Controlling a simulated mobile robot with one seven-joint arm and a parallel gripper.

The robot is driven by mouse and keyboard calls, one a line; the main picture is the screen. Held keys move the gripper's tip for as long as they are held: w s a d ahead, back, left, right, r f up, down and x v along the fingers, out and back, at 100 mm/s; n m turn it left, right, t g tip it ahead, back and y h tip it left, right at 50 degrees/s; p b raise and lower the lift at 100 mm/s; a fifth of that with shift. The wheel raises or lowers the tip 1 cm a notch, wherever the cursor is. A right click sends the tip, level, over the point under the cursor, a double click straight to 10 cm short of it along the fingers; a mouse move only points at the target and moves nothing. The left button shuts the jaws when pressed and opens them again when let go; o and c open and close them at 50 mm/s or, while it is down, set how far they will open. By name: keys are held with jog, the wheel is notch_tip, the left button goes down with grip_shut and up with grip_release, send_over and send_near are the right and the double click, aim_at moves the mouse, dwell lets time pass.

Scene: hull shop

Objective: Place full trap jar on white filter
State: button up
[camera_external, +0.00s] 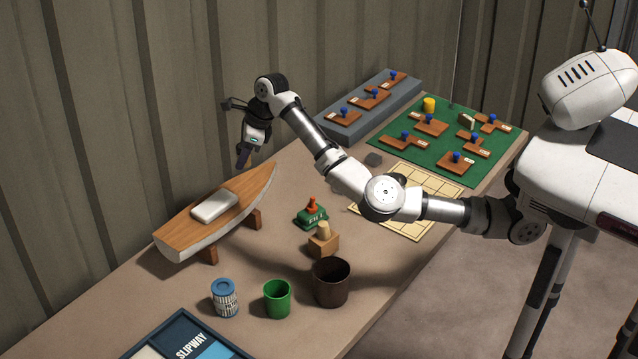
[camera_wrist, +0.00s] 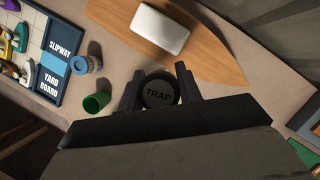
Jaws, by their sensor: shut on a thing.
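My gripper (camera_wrist: 158,90) is shut on a dark round jar whose top reads TRAP (camera_wrist: 158,95); its fingers sit on either side. Its contents cannot be seen. In the external view my gripper (camera_external: 244,154) hangs in the air near the wall, above and beyond the right part of a wooden boat hull (camera_external: 252,188), and the jar is hard to make out. A white rounded block (camera_external: 214,206), perhaps the white filter, lies on the hull's deck. In the wrist view the block (camera_wrist: 158,28) is above the jar, apart from it.
A blue-topped jar (camera_external: 225,297), a green cup (camera_external: 277,299) and a brown cup (camera_external: 331,283) stand in front of the hull. A green stamp-like piece (camera_external: 311,217) and a wooden block (camera_external: 323,245) stand right of it. The corrugated wall (camera_external: 120,110) is close behind.

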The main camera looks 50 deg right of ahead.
jog(key=s+a+r+n+p, duration=0.1)
jog(key=s+a, duration=0.2)
jog(key=a, duration=0.4)
jog(key=s+a+r, duration=0.1)
jog(key=s+a, duration=0.2)
jog(key=a, duration=0.4)
jog(key=p, duration=0.3)
send_over(215, 287)
jog(key=s+d, duration=0.1)
jog(key=shift+n+g, duration=0.3)
jog(key=shift+g, duration=0.1)
notch_tip(215, 287, down, 14)
jog(key=shift+d+r, duration=0.1)
jog(key=shift+y, duration=0.3)
jog(key=shift+f+p, duration=0.35)
jog(key=shift+f, duration=2.2)
jog(key=shift+f, duration=0.15)
jog(key=o, duration=1)
jog(key=b+v, duration=0.2)
jog(key=v, duration=1)
jog(key=shift+b, duration=0.3)
